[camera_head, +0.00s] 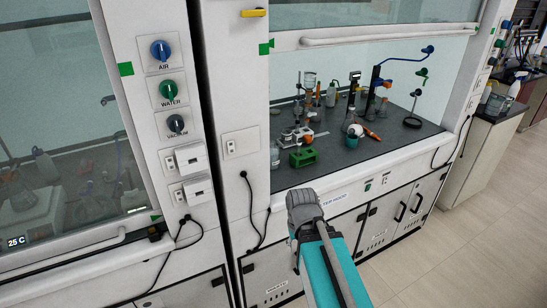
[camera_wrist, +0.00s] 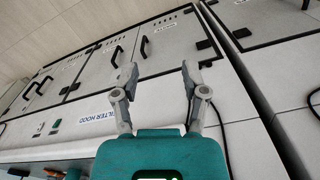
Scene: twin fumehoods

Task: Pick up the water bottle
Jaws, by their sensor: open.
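Several bottles show in the head view, and I cannot tell for sure which is the water bottle. A pale bottle (camera_head: 331,94) stands upright toward the back of the open right fumehood. Another pale bottle (camera_head: 46,166) stands behind the glass of the left fumehood. A white bottle (camera_head: 516,87) stands on the side counter at the far right. My gripper (camera_wrist: 160,78) is open and empty in the wrist view, with its two fingers spread over the cupboard fronts. My arm is in front of the right fumehood, apart from all the bottles.
The dark worktop (camera_head: 397,137) of the right fumehood holds a green rack (camera_head: 303,157), a round flask (camera_head: 354,131) and stands with glassware. Its raised sash has a white handle bar (camera_head: 390,35). White cupboards (camera_head: 365,222) are below. The floor (camera_head: 480,230) at right is clear.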

